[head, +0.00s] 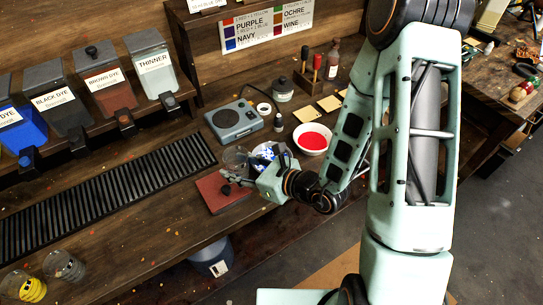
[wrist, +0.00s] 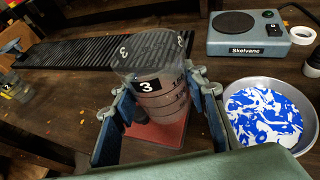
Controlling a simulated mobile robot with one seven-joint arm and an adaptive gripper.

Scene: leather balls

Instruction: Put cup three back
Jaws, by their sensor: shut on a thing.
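Cup three (wrist: 158,86) is a clear cup with a black "3" label and ring marks, upright or nearly so in the wrist view. My gripper (wrist: 160,108) has a finger on each side of it and is shut on it. In the head view the clear cup (head: 235,156) shows beside my gripper (head: 238,180), over the far part of a dark red mat (head: 222,197). The mat also shows below the cup in the wrist view (wrist: 152,138). I cannot tell whether the cup touches it.
A black slatted rack (head: 105,200) lies to the left. Two clear cups, one with yellow (head: 30,290) and one beside it (head: 66,266), stand at lower left. A blue-and-white bowl (wrist: 264,118), a red-filled bowl (head: 312,138) and a grey Skelvane device (head: 234,121) stand close by.

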